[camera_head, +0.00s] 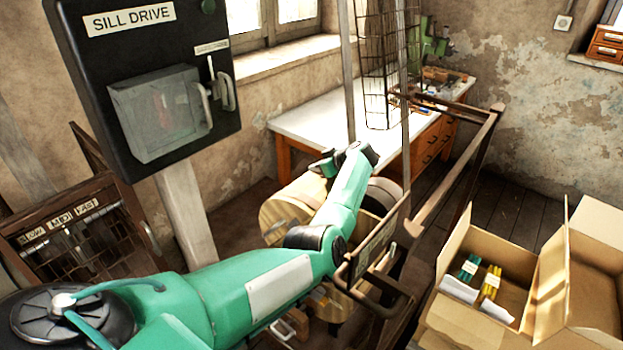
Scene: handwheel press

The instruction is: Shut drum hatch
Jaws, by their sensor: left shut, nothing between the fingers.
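A pale wooden drum-like body (280,212) stands low in the middle of the view, partly behind my left arm. A darker rounded part (383,193) shows just right of the arm. I cannot clearly make out the drum hatch or how far it stands open. My green left arm reaches from the lower left across the drum. My left gripper (325,164) is at its far end, small and dark, above the drum; it is shut and holds nothing. I cannot tell whether it touches anything. My right gripper is out of view.
A black SILL DRIVE box (80,75) with a clear cover (160,115) stands on a post at upper left. A brown rail frame with a sign plate (375,250) runs right of the drum. A white-topped bench (315,115) stands behind; an open carton (450,255) lies at right.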

